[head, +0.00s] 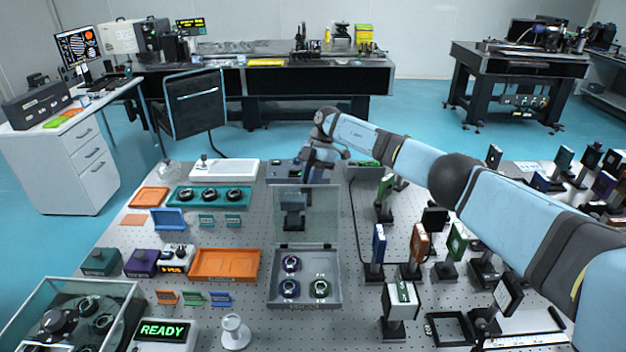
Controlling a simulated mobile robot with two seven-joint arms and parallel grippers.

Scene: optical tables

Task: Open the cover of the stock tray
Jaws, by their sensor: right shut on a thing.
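The stock tray (336,291) is a grey box on the optical table, holding three ring-mounted optics, two bluish and one green. Its clear cover (321,222) stands roughly upright from the tray's back edge, so the tray's inside is in plain view from above. My right gripper (309,180) reaches in from the right, behind and above the tray, with its fingers at the cover's top edge. It is shut on the cover, though the exact contact is small and partly hidden. My left gripper is not in view.
An orange tray (225,279) lies left of the stock tray. A READY display (164,332) and a white stand (235,332) are at front left. Several mounted optics, including a green one (457,240), stand to the right under my arm. Bare breadboard (300,325) lies in front.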

